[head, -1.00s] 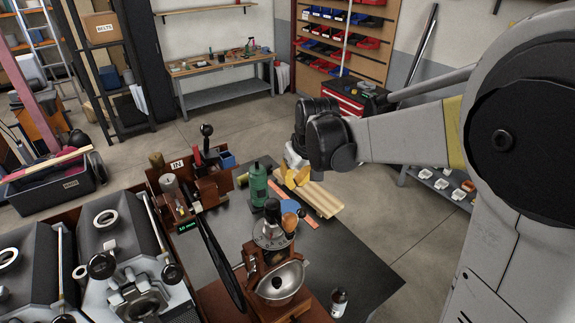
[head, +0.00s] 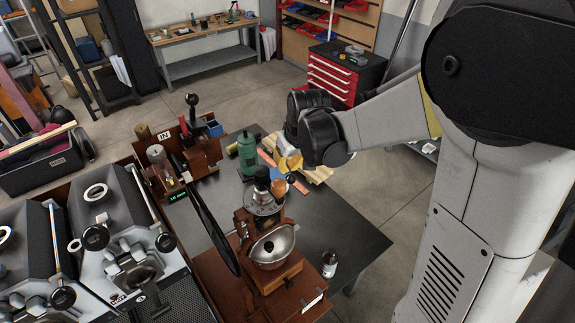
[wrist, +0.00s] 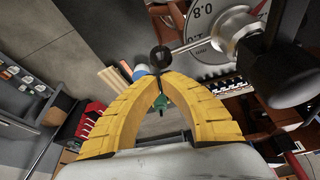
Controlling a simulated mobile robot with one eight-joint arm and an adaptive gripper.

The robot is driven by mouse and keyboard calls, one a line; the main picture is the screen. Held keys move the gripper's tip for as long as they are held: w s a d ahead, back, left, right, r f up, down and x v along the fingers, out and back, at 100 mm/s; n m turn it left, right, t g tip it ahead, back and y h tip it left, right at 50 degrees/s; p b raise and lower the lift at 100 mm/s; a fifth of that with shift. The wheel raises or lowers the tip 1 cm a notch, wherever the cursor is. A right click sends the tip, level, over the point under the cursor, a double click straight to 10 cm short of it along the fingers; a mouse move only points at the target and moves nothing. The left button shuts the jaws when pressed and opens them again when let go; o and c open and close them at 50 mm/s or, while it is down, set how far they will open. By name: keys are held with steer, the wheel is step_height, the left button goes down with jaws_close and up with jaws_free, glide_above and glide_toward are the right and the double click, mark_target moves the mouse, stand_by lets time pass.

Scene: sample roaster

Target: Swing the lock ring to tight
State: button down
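The grinder has a grey numbered dial (head: 263,208) below its dark hopper neck, and the dial shows large at the top of the wrist view (wrist: 207,42), with "0.8" readable. A thin metal lever (wrist: 195,43) ends in a black ball (wrist: 160,57) and runs beside the dial's edge. The ball also shows in the head view (head: 291,178). I cannot tell the lock ring's setting. My gripper (head: 290,163) has yellow fingers; in the wrist view their tips (wrist: 158,77) come together just short of the ball. I see nothing held between them.
The grinder's metal bowl (head: 272,246) and wooden base stand at the table front. The roaster (head: 125,250) fills the left. The dark tabletop (head: 345,230) is bare at right.

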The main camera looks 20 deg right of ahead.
steer(key=shift+s+d+m, duration=0.25)
steer(key=shift+s+m, duration=0.2)
steer(key=shift+m, duration=0.25)
steer(key=s+m+h+b, duration=0.2)
steer(key=s+m+h, duration=0.1)
steer(key=s+m, duration=0.4)
steer(key=shift+s+d+m+g+b, duration=0.3)
steer(key=shift+s+d+g+b, duration=0.1)
steer(key=shift+s, duration=0.2)
stand_by(0.5)
step_height(320, 180, up, 10)
steer(key=shift+w+d, duration=0.15)
stand_by(0.6)
